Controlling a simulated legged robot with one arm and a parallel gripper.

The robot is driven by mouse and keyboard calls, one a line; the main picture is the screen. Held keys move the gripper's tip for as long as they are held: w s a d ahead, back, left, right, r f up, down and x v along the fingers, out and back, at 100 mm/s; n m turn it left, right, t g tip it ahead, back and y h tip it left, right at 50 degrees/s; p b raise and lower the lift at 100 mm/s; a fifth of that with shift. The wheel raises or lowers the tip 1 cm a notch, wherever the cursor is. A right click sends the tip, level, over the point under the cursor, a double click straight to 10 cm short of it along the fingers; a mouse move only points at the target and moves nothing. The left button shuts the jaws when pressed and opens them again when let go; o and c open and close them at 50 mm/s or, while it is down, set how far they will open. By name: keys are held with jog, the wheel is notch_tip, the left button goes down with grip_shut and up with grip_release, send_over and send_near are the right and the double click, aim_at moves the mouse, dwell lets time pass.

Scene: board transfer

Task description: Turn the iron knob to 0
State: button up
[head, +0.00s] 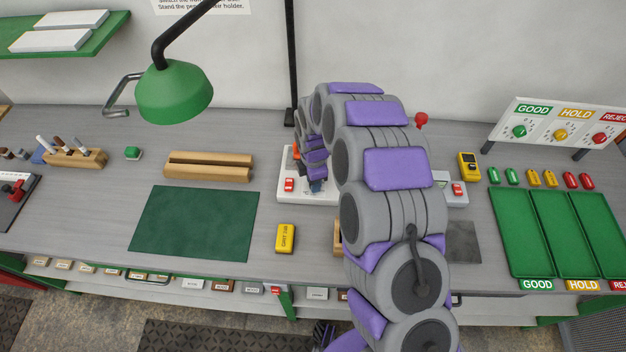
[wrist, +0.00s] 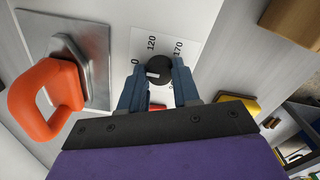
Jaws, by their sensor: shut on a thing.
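The iron knob (wrist: 161,67) is a round black knob on a white dial plate (wrist: 190,28) in the wrist view. Printed marks around it read 0, 120 and 170, with another partly hidden by a finger. A short white line on the knob points left, toward the side of the 0 mark. My gripper (wrist: 158,82) has one finger on each side of the knob and is shut on it. In the head view my gripper (head: 318,185) is over the white station (head: 295,196), and the knob is hidden there. An orange handle (wrist: 45,98) stands on a metal plate left of the dial.
A red switch (head: 289,184) is on the station's left. A yellow block (head: 285,238) lies in front, beside a green mat (head: 190,224). Wooden rails (head: 208,173) are behind the mat. Green trays (head: 519,235) and a meter (head: 468,165) are to the right.

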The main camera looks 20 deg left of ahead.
jog(key=o, duration=1)
jog(key=shift+w, duration=0.15)
jog(key=shift+o, duration=0.2)
jog(key=shift+r, duration=0.1)
notch_tip(320, 180, up, 17)
jog(key=shift+p, duration=0.45)
jog(key=shift+a, duration=0.1)
